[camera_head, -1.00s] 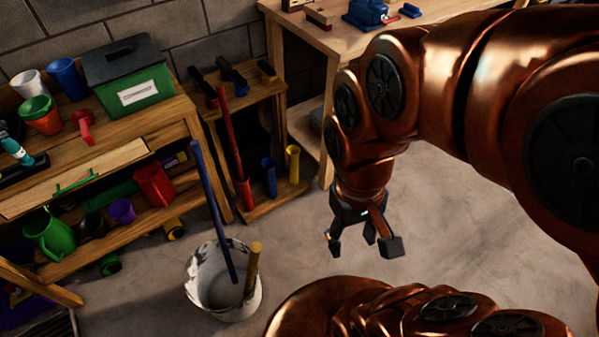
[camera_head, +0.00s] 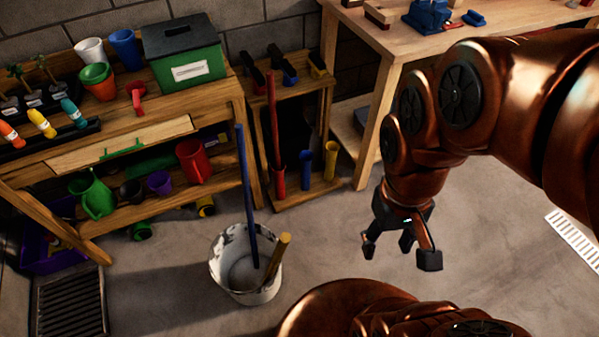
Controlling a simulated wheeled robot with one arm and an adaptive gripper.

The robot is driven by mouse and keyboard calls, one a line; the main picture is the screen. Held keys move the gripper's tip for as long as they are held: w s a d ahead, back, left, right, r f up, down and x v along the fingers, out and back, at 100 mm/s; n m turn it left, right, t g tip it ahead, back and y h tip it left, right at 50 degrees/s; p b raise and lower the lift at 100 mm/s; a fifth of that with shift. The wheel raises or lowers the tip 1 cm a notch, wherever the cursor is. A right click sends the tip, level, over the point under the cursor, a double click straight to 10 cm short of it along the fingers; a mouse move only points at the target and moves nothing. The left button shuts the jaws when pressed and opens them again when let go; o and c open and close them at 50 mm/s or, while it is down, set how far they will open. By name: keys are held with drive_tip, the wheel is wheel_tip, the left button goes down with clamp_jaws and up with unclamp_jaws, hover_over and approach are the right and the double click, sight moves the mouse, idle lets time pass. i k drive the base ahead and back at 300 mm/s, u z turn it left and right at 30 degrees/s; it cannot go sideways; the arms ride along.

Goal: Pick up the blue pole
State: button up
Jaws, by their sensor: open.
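The blue pole (camera_head: 246,190) is long and thin. It stands nearly upright, leaning a little, with its lower end in a white, dark-stained bucket (camera_head: 225,281) on the floor. A shorter yellow pole (camera_head: 278,255) leans in the same bucket. My gripper (camera_head: 403,254) hangs to the right of the bucket with its fingers spread, open and empty. It is well apart from the blue pole. The foot of the pole inside the bucket is partly hidden.
A wooden workbench (camera_head: 70,155) with pots, a green box (camera_head: 186,70) and watering cans stands at left. A small rack (camera_head: 300,195) holds red, blue and yellow tubes behind the bucket. A table (camera_head: 420,42) stands at back right. Floor between bucket and gripper is clear.

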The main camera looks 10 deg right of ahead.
sight(238, 129)
drive_tip(key=u, duration=2.4)
drive_tip(key=k, duration=1.35)
drive_tip(key=z, duration=0.5)
